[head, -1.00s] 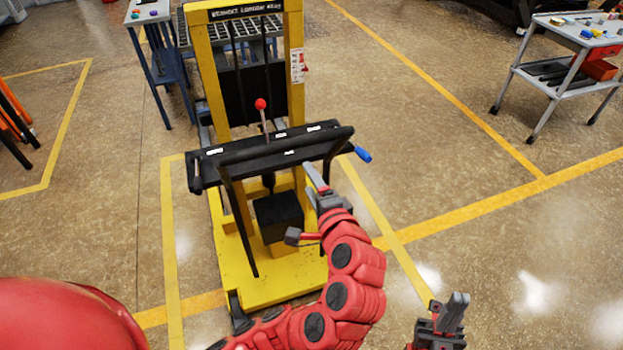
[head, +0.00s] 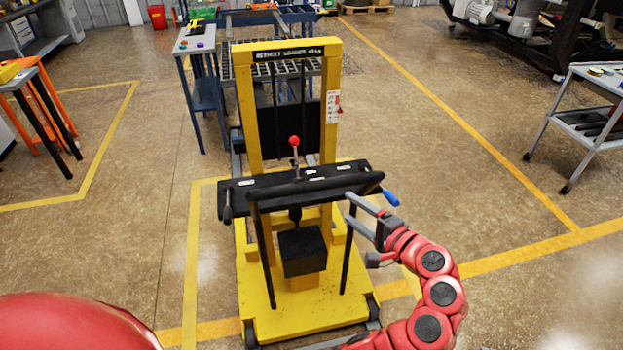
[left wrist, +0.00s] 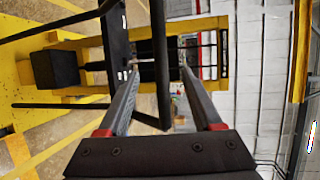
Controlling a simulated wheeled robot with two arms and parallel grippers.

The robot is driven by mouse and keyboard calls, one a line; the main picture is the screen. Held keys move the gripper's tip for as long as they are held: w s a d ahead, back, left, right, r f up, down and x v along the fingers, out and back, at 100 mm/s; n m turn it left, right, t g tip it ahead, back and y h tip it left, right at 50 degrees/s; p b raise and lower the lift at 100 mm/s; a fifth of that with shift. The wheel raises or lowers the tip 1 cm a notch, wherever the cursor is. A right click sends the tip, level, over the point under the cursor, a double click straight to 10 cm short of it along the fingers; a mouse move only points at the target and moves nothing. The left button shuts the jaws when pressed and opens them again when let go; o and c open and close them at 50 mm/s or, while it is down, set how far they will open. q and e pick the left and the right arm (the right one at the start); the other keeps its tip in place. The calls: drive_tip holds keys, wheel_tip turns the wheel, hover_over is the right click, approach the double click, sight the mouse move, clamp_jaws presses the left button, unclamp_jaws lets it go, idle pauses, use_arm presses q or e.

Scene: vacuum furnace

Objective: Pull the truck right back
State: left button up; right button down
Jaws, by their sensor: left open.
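The truck (head: 300,322) is a yellow wheeled loader with a tall yellow mast, a black console and a black push handle (head: 318,184) facing me. A red-knobbed lever stands on the console, and a blue grip sticks out at its right. My left gripper (head: 349,208) is open at the right end of the handle, just below its bar. In the left wrist view the black handle bar (left wrist: 162,60) runs between the two open fingers (left wrist: 160,75). I cannot tell whether either finger touches it. My right gripper is out of view.
A slatted rack table (head: 232,72) stands behind the mast. A grey cart (head: 600,95) is at the right, and an orange-framed table (head: 30,85) at the left. Yellow floor lines surround the truck.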

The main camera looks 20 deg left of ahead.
sight(313, 183)
use_arm(q)
drive_tip(key=p+x, duration=0.4)
drive_tip(key=x, duration=1.2)
drive_tip(key=shift+a+r, duration=0.15)
drive_tip(key=shift+a, duration=0.05)
drive_tip(key=shift+w+a+p, duration=0.35)
drive_tip(key=shift+a, duration=0.05)
clamp_jaws()
drive_tip(key=shift+f, duration=0.2)
